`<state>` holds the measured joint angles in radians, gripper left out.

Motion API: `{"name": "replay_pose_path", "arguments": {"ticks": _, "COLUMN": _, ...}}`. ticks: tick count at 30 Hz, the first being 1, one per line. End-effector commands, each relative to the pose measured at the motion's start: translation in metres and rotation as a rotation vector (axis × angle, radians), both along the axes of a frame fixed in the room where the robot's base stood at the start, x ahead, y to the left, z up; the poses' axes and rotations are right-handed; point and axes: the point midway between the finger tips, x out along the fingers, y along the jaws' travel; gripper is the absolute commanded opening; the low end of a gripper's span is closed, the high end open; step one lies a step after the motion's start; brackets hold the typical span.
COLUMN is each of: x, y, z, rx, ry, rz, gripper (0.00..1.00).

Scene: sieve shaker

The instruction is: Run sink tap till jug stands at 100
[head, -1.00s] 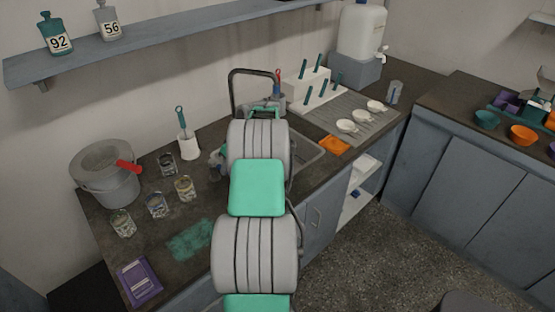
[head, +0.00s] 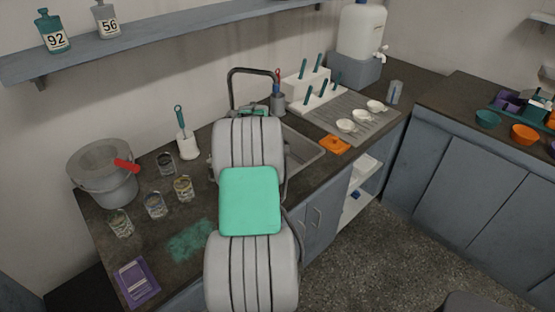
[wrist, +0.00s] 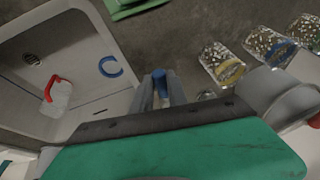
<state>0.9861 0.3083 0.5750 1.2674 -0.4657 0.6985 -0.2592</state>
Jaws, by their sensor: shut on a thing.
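The sink (wrist: 95,35) fills the left of the wrist view, with a dark drain in its floor. A pale jug (wrist: 62,98) with a red handle is in the basin; no level or scale on it can be read. My gripper (wrist: 160,92) is outside the basin's right edge, its fingers close together around a blue piece (wrist: 159,74), which may be the tap's lever. The dark arched tap (head: 251,71) rises behind the sink in the head view. There my arm covers the gripper and part of the sink (head: 305,150). No water stream can be made out.
Several jars (head: 183,188) and a grey bucket (head: 103,180) with a red grip stand on the counter left of my arm. A utensil cup (head: 278,104) is behind the sink. An orange cloth (head: 334,144) and a drainer with white cups (head: 346,126) lie to its right.

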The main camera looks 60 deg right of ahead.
Motion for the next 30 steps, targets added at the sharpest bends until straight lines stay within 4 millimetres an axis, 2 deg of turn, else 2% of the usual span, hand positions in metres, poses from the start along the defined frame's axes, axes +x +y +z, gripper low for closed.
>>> {"name": "replay_pose_path", "arguments": {"ticks": 11, "x": 0.003, "y": 0.001, "z": 0.001, "rx": 0.001, "ry": -0.004, "rz": 0.016, "gripper": 0.00}}
{"name": "replay_pose_path", "arguments": {"ticks": 22, "x": -0.001, "y": -0.023, "z": 0.002, "rx": -0.002, "ry": -0.005, "rz": 0.291, "gripper": 0.00}}
{"name": "replay_pose_path", "arguments": {"ticks": 30, "x": 0.000, "y": -0.020, "z": 0.000, "rx": -0.006, "ry": -0.006, "rz": 0.266, "gripper": 0.00}}
